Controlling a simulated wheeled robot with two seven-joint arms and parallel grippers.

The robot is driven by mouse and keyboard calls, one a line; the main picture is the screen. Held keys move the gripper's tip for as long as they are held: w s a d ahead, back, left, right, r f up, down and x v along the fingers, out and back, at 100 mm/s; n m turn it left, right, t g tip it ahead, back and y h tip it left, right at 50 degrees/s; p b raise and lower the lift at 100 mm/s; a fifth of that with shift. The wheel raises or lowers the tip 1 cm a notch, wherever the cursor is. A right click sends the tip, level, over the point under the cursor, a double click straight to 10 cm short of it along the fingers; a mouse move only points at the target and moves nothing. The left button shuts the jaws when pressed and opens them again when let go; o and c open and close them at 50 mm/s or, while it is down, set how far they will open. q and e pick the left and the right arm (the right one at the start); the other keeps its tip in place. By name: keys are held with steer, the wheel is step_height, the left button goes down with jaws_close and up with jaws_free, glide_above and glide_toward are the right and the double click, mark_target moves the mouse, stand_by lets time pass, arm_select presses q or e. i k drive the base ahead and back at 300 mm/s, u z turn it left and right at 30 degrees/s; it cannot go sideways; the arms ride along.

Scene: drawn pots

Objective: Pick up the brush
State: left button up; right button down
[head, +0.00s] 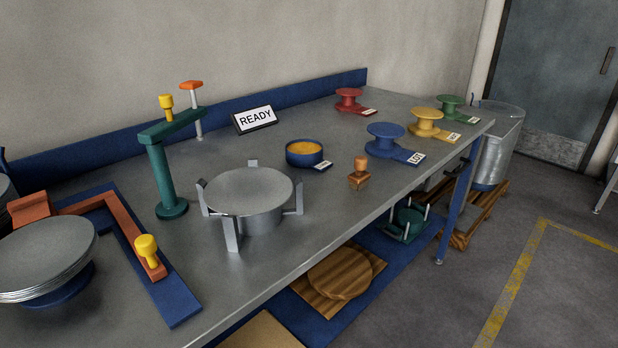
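A small orange-brown wooden piece (359,176) with a knob on top and a flared lower end stands upright on the grey metal table (330,215); it looks like the brush, though its bristles are too small to make out. It is near the table's front edge, right of the round metal plate on posts (250,190) and left of the blue spool (386,138). Nothing touches it. Neither of my grippers is in view.
A blue bowl with orange contents (304,158) sits behind and left of the brush. Red (349,98), yellow (425,122) and green (451,105) spools stand farther back. A green post (166,175) and a plate stack (45,255) are at left.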

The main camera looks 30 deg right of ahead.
mark_target(358, 180)
steer(key=u, duration=3.3)
steer(key=k, duration=2.5)
steer(key=z, duration=1.6)
